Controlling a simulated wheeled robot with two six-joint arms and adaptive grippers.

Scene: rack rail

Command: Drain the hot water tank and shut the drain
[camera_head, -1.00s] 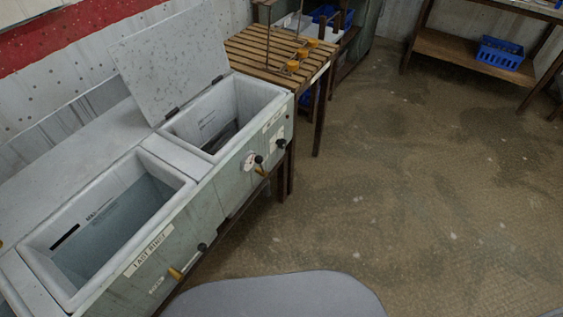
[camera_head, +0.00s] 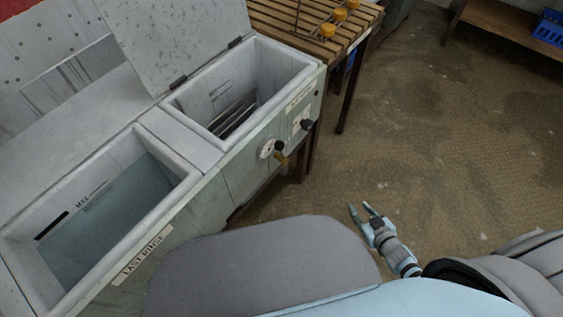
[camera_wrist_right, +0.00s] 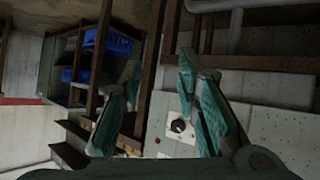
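The far tank (camera_head: 192,99) stands open with its lid (camera_head: 175,35) raised against the wall side. Dark slats show at its bottom, and I cannot tell whether water is in it. My left gripper is out of view.
The near tank (camera_head: 190,180), labelled LAST RINSE, holds bluish water. A slatted wooden table (camera_head: 275,20) with yellow-capped items (camera_head: 339,15) adjoins the far tank. A blue basket (camera_head: 550,28) sits on a shelf at the upper right. The floor (camera_head: 430,130) between is clear.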

